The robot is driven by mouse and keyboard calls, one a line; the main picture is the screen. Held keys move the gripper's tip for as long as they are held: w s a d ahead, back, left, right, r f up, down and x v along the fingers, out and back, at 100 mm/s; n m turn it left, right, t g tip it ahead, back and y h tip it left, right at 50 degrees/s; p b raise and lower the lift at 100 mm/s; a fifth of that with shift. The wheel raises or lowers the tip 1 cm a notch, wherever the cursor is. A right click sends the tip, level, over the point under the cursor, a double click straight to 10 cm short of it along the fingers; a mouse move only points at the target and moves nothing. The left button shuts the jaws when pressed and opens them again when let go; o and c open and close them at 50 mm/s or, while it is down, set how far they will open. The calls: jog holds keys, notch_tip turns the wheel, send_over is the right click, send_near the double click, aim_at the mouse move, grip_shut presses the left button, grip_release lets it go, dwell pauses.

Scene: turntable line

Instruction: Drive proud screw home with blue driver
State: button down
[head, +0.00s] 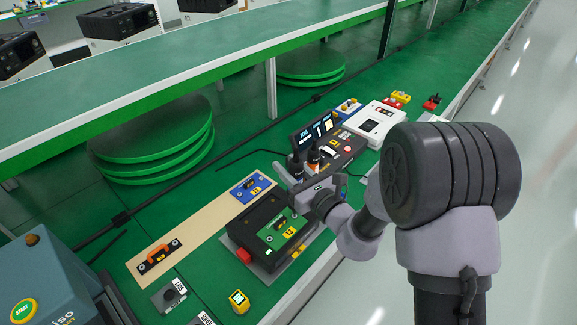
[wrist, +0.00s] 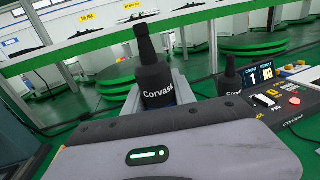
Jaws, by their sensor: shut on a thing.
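My gripper (head: 300,187) is shut on a dark bottle-shaped driver marked "Corvask", the blue driver (wrist: 155,80). A little blue shows at its lower right side in the wrist view, where it stands upright between the two fingers. A second dark driver (head: 314,156) with an orange band stands close behind; it also shows in the wrist view (wrist: 232,80). A black unit with a green plate (head: 283,232) lies on a grey base in front of my gripper, partly hidden by it. I cannot make out the proud screw.
A beige strip (head: 207,228) holds a blue plate (head: 250,187) and an orange-handled part (head: 158,254). A console with a display (head: 318,131) stands behind the drivers. A yellow block (head: 239,302) sits in front. Green turntables (head: 152,140) lie under the shelf.

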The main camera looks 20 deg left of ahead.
aim_at(295, 154)
jog(key=shift+f, duration=0.1)
notch_tip(295, 154, up, 6)
jog(key=p, duration=0.5)
